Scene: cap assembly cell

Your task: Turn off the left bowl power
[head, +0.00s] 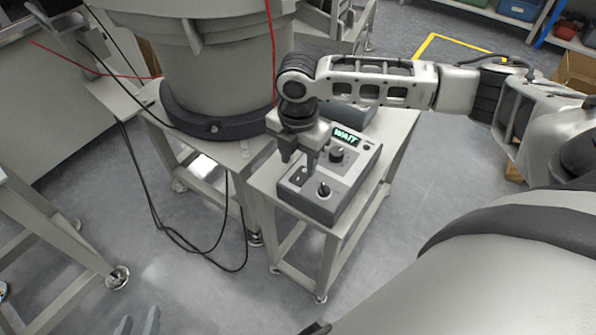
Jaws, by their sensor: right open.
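The control box (349,190) sits on a small metal stand. Its green display (345,135) reads WAIT. A dark knob (337,155) is below the display, another knob (323,190) is near the front corner, and a dark switch recess (298,176) is at the left front. My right gripper (299,163) points down over the left part of the box, its fingers apart and empty. I cannot tell if they touch the box. The large grey bowl feeder (218,75) stands behind. My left gripper (138,323) shows only two separated fingertips at the bottom edge.
The box's stand (335,245) is beside the feeder's table (228,153). Black cables (165,225) hang to the floor at left. Another metal frame (50,230) stands at far left. Shelves with bins (518,10) are at the back right.

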